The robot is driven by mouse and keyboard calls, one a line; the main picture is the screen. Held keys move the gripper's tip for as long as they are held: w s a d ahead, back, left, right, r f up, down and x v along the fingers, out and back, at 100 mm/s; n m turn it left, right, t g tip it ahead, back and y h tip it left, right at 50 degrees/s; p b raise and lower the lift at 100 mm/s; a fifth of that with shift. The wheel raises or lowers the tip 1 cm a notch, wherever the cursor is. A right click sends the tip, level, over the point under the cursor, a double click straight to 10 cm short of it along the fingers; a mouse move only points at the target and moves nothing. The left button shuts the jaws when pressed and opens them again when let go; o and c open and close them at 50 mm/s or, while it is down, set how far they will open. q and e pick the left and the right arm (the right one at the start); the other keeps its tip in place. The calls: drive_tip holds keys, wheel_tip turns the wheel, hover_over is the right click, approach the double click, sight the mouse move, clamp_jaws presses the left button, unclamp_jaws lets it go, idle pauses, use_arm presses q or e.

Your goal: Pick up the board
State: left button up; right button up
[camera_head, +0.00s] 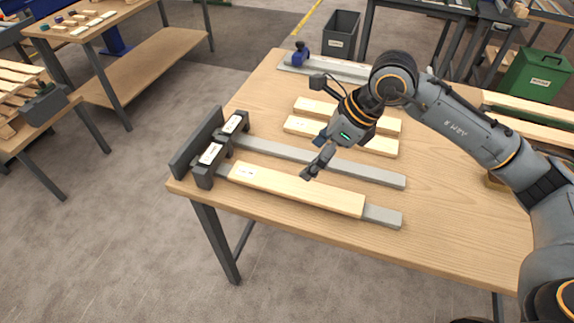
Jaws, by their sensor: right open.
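A light wooden board (290,187) lies along the front grey rail (383,216) on the workbench, its left end close to the dark end block. A small white label sits near that end. Two more wooden boards lie behind, one at the back (385,121) and one in front of it (375,144), partly hidden by my right arm. My right gripper (318,160) is open and empty, above the gap between the labelled board and the two rear boards. My left gripper is not in view.
Dark end blocks (205,165) stand at the bench's left edge, joined to a second grey rail (385,177). A blue clamp (300,54) sits at the back. A grey bin (340,35) and a green bin (537,76) stand beyond. The bench's front right top (460,250) is clear.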

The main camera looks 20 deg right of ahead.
drive_tip(key=w+d+h, duration=0.1)
drive_tip(key=w+d, duration=0.1)
drive_tip(key=p, duration=0.2)
approach(295, 186)
drive_tip(key=shift+a+f, duration=0.25)
drive_tip(key=shift+a, duration=0.2)
drive_tip(key=shift+w+a+f, duration=0.1)
drive_tip(key=shift+w+f, duration=0.15)
drive_tip(key=shift+f, duration=0.2)
drive_tip(key=shift+w+a+f, duration=0.1)
drive_tip(key=shift+w+f, duration=0.1)
drive_tip(key=shift+f, duration=0.2)
drive_tip(key=shift+a+f+p, duration=0.15)
drive_tip(key=shift+f+p, duration=0.2)
drive_tip(key=shift+f, duration=0.25)
drive_tip(key=x, duration=0.2)
drive_tip(key=p+x, duration=0.1)
drive_tip(key=shift+f, duration=0.55)
drive_tip(key=c, duration=1.3)
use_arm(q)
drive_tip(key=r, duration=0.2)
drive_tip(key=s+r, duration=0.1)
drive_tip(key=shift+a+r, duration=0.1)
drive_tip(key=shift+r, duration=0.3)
use_arm(e)
drive_tip(key=shift+c, duration=0.2)
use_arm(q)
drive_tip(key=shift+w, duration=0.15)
use_arm(e)
drive_tip(key=shift+r, duration=0.1)
